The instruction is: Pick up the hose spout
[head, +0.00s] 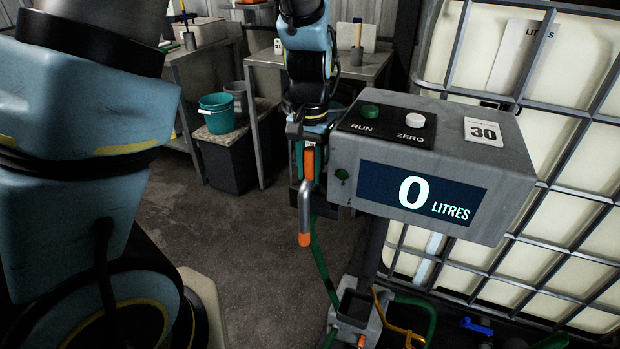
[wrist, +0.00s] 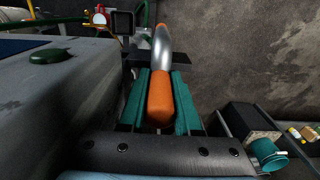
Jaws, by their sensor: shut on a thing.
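The hose spout (head: 304,207) has an orange grip, a bent silver tube and an orange tip. My gripper (head: 307,165) is shut on its orange grip, just left of the grey meter box (head: 440,160). The spout hangs with its tip down in the head view. In the wrist view the orange grip (wrist: 160,98) lies between the teal finger pads of my gripper (wrist: 160,100), and the silver tube (wrist: 162,48) runs away from them. A green hose (head: 322,262) hangs below the gripper; its join to the spout is hidden.
The meter box shows 0 litres, with a green RUN button (head: 370,110) and white ZERO button (head: 415,120). A grey square holder (head: 352,310) stands below. A caged white tank (head: 590,120) is at right. A teal bucket (head: 217,113) sits on a dark box. The floor at centre left is clear.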

